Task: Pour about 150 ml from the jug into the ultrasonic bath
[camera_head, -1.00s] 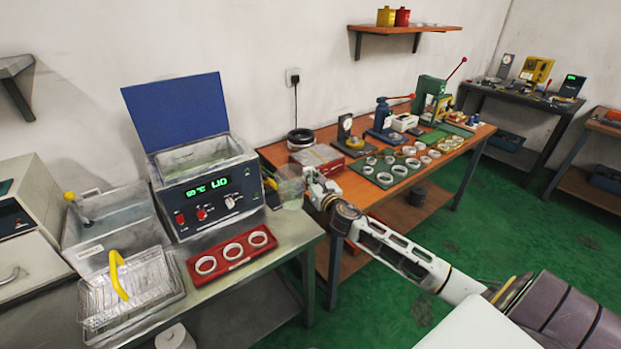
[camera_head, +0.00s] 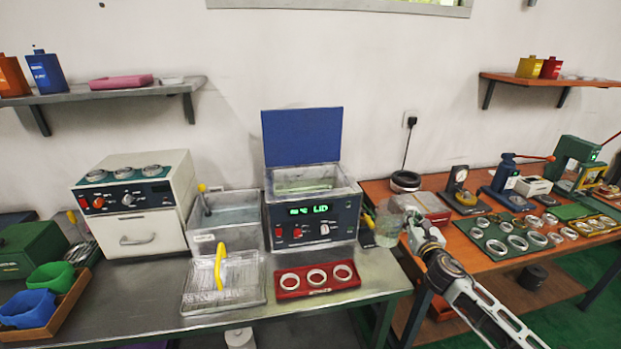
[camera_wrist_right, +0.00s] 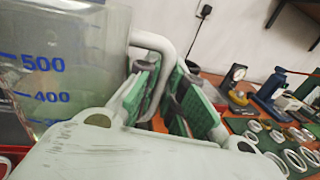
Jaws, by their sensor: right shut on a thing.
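The clear jug (camera_head: 387,222) is at the right end of the steel bench, right of the ultrasonic bath (camera_head: 312,231). In the right wrist view the jug (camera_wrist_right: 62,62) shows large at the left, with blue 500 and 400 marks, and looks roughly upright. My right gripper (camera_head: 408,216) is shut on the jug's handle (camera_wrist_right: 152,42); its green-padded fingers (camera_wrist_right: 165,95) stand around the handle. The bath has its blue lid (camera_head: 303,137) raised, an open basin on top and a lit green display. The liquid level in the jug is unclear. My left gripper is not in view.
A red tray with three rings (camera_head: 318,281) lies in front of the bath. A wire basket with a yellow handle (camera_head: 223,282) and a grey tank (camera_head: 224,223) are left of it. The wooden bench (camera_head: 480,262) at right holds rings and presses.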

